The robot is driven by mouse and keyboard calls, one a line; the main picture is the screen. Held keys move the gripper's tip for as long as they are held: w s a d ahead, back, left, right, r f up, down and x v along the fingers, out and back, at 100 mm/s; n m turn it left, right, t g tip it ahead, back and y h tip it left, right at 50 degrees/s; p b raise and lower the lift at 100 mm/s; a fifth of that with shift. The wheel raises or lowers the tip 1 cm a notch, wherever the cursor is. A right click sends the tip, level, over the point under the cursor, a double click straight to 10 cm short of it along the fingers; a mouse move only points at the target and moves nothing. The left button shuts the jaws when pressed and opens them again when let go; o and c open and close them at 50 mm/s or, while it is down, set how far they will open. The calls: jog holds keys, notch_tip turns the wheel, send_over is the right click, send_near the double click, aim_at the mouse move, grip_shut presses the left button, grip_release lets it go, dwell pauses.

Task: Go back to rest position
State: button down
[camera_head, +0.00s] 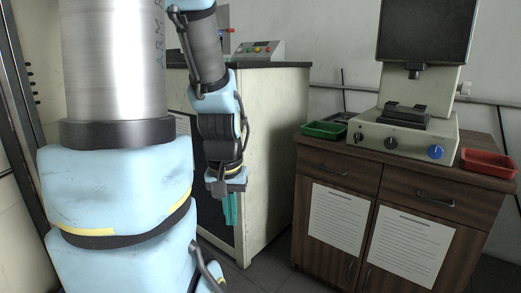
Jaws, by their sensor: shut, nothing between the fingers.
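My gripper (230,208) hangs at the end of my arm in the middle-left of the head view, with teal fingers pointing down. The fingers are shut and hold nothing that I can see. It is in front of the pale cabinet and clear of the wooden cabinet to its right. My arm's large blue and metal links fill the left of the view and hide what is behind them.
A wooden cabinet (404,188) at right carries a machine with a dark screen (427,30), a green tray (325,130) at left and a red tray (489,162) at right. A pale cabinet (275,150) with a control box (257,50) stands behind my arm.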

notch_tip(320, 180, up, 22)
jog(key=p, duration=1.9)
